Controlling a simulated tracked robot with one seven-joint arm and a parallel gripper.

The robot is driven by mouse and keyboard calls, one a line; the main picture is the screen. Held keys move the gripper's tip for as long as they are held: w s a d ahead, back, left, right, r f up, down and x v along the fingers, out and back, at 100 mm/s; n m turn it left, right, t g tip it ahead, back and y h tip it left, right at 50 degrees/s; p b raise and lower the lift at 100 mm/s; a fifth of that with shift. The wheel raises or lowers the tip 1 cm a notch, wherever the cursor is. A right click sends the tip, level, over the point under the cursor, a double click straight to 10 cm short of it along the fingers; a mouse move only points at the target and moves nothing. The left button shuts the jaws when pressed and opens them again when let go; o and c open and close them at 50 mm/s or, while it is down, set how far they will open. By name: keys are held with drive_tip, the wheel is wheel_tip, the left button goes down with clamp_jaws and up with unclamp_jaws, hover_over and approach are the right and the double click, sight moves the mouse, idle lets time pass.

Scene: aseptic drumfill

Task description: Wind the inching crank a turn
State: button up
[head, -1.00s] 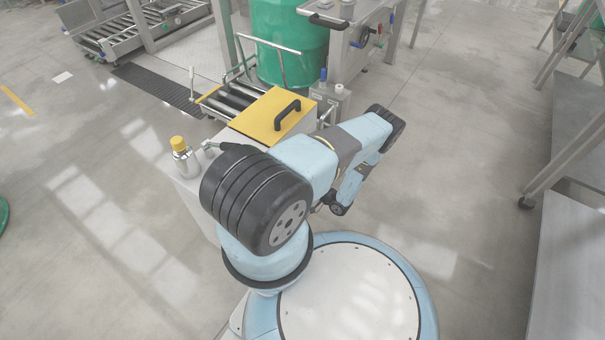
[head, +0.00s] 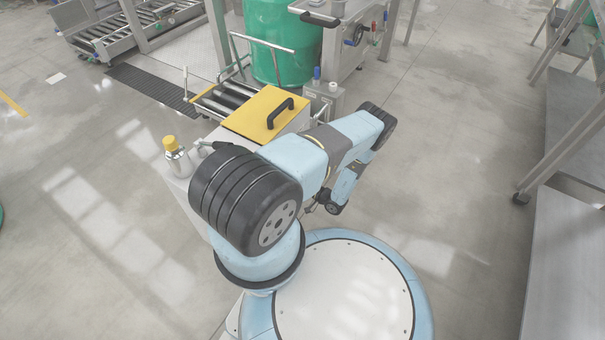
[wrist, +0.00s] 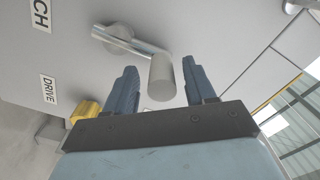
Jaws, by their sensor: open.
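The inching crank shows in the wrist view: a round metal hub on a grey panel, a shiny arm and a grey cylindrical handle (wrist: 161,78). My gripper (wrist: 159,66) is open, with one dark blue finger on each side of the handle. Gaps show between the handle and both fingers; I see no contact. In the head view the crank is hidden behind my arm.
The machine has a yellow lid (head: 258,112) with a black handle. A yellow-capped metal fitting (head: 176,157) stands at its left end. A green drum (head: 282,40) stands behind. A grey bench (head: 566,265) lies at the far right, with open floor between.

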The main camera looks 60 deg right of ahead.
drive_tip(key=s+a, duration=0.1)
drive_tip(key=s, duration=1.2)
drive_tip(key=shift+s, duration=0.4)
drive_tip(key=shift+a, duration=0.1)
